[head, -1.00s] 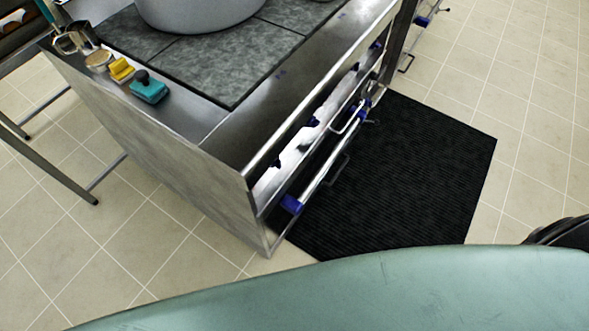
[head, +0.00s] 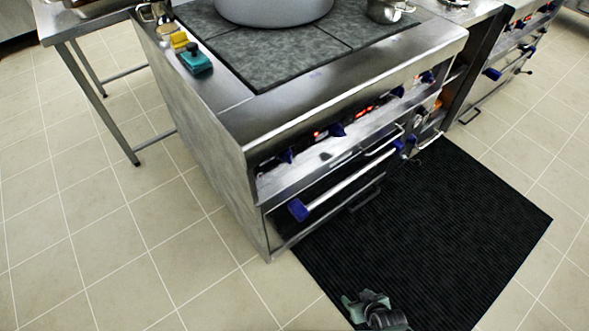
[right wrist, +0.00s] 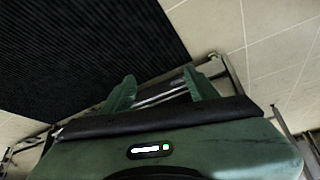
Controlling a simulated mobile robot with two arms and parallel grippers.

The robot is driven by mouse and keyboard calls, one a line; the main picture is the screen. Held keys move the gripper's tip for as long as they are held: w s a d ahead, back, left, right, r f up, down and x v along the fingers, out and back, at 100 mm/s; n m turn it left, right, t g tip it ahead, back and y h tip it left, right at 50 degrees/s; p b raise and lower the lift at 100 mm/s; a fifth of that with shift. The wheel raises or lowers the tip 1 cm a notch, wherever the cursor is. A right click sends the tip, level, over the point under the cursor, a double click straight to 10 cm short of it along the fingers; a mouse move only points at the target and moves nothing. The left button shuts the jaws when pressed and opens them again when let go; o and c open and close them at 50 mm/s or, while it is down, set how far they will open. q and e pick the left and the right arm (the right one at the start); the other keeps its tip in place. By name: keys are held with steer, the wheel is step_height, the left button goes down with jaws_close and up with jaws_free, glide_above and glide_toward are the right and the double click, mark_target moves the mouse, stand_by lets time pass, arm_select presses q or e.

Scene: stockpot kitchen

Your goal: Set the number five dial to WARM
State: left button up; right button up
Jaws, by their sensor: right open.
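The stove's front panel carries a row of blue dials: one dial (head: 287,155) near the left corner, another dial (head: 336,129) right of it, and more (head: 397,90) (head: 427,77) farther along. Small red lights (head: 365,108) glow between them. Numbers and the WARM mark are too small to read, so I cannot tell which dial is number five. My right gripper (head: 364,299) is low over the black mat, in front of the stove and apart from it. In the right wrist view its green fingers (right wrist: 158,88) are spread with nothing between them. My left gripper is out of view.
The stove (head: 255,125) bears a large grey pot (head: 275,8) and a smaller pot (head: 390,12). The black mat (head: 450,230) is otherwise clear. A metal table (head: 85,22) stands left.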

steer(key=w+a+r+t+y+b, duration=0.1)
steer(key=w+r+b, duration=0.1)
steer(key=w, duration=0.4)
steer(key=w+a+r+t+b, duration=0.2)
steer(key=w+r, duration=0.1)
steer(key=w, duration=0.2)
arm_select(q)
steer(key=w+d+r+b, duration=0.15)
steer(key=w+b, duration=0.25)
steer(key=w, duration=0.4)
arm_select(e)
steer(key=n+t+y+b, duration=0.4)
steer(key=t+y+b, duration=0.2)
steer(key=y+b, duration=0.15)
glide_toward(291, 160)
steer(key=x, duration=0.2)
steer(key=shift+y, duration=0.35)
steer(key=x, duration=0.7)
steer(key=shift+w+f, duration=0.2)
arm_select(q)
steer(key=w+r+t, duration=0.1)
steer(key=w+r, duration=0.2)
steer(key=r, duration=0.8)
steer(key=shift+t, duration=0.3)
arm_select(e)
steer(key=shift+w+a, duration=0.2)
steer(key=shift+w, duration=0.15)
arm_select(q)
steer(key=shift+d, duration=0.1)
